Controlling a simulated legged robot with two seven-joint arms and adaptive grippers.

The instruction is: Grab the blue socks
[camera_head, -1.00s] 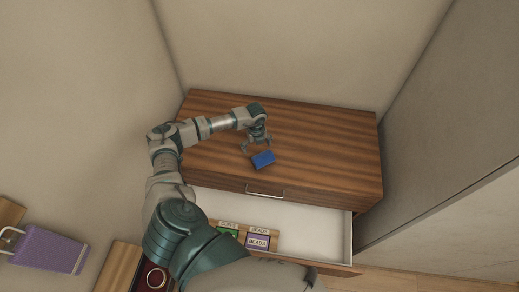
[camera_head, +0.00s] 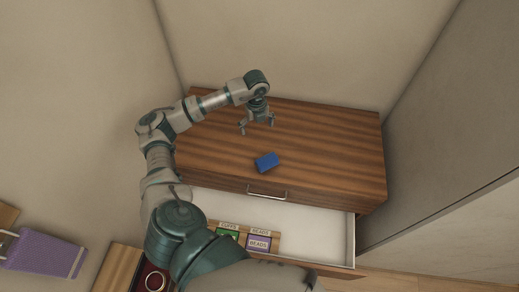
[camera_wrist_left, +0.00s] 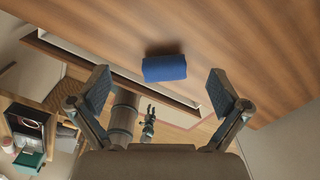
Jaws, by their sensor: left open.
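The blue socks (camera_head: 266,162) show as a small folded blue bundle on the wooden top of the dresser (camera_head: 330,150), near its front edge. In the left wrist view the blue socks (camera_wrist_left: 164,68) lie ahead of the fingertips, centred between them and not touched. My left gripper (camera_head: 257,129) is open and empty above the dresser top, farther back than the socks. Its two spread fingers also show in the left wrist view (camera_wrist_left: 160,86).
An open white drawer (camera_head: 315,225) sticks out below the dresser's front edge. A purple box-like object (camera_head: 42,252) is at the lower left. Walls stand behind and to the right.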

